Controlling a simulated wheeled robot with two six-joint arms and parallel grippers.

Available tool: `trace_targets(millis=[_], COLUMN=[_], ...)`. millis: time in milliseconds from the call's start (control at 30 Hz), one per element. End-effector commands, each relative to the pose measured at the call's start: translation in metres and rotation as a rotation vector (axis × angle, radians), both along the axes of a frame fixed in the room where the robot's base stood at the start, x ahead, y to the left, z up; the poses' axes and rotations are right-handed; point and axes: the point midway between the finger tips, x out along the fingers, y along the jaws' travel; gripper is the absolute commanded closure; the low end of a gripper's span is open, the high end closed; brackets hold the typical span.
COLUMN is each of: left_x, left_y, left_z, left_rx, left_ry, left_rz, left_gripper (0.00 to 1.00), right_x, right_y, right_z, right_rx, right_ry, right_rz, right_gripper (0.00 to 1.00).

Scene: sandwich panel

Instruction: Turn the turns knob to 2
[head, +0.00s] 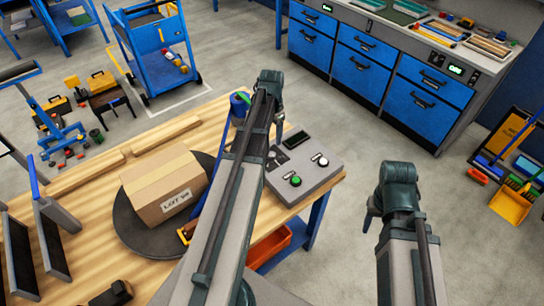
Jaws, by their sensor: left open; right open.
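A grey control panel (303,182) sits at the right end of the wooden table. It carries a dark display (296,139), a green button (295,180) and a knob with a pale top (321,160). Another small dark control sits near its left side, partly behind my arm. I cannot read the labels, so I cannot tell which knob is the turns knob. My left gripper (279,132) is open and points down over the panel's far left part, near the display. Whether it touches anything is unclear. My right gripper (369,218) is open, right of the table over the floor, away from the panel.
A cardboard box (163,187) stands on a dark round turntable (136,234) left of my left arm. An orange bin (268,247) is under the table edge. Blue cabinets (365,60) and a blue cart (160,70) stand behind.

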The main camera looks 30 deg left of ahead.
Motion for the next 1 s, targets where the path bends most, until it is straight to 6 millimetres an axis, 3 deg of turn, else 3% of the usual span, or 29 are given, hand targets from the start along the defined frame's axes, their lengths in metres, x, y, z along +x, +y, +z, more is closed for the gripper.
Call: trace_targets(millis=[33, 533, 700, 1000], left_x=[0.000, 0.000, 0.000, 0.000], left_y=[0.000, 0.000, 0.000, 0.000], left_z=[-0.015, -0.084, -0.095, -0.095], left_rx=[0.000, 0.000, 0.000, 0.000], left_ry=[0.000, 0.000, 0.000, 0.000], left_rz=[0.000, 0.000, 0.000, 0.000], left_gripper=[0.29, 0.29, 0.29, 0.29], right_x=[0.000, 0.000, 0.000, 0.000], right_y=[0.000, 0.000, 0.000, 0.000], right_z=[-0.015, -0.084, -0.096, -0.095], right_rx=[0.000, 0.000, 0.000, 0.000], right_ry=[0.000, 0.000, 0.000, 0.000], right_rz=[0.000, -0.002, -0.002, -0.002], right_gripper=[0.50, 0.50, 0.50, 0.50])
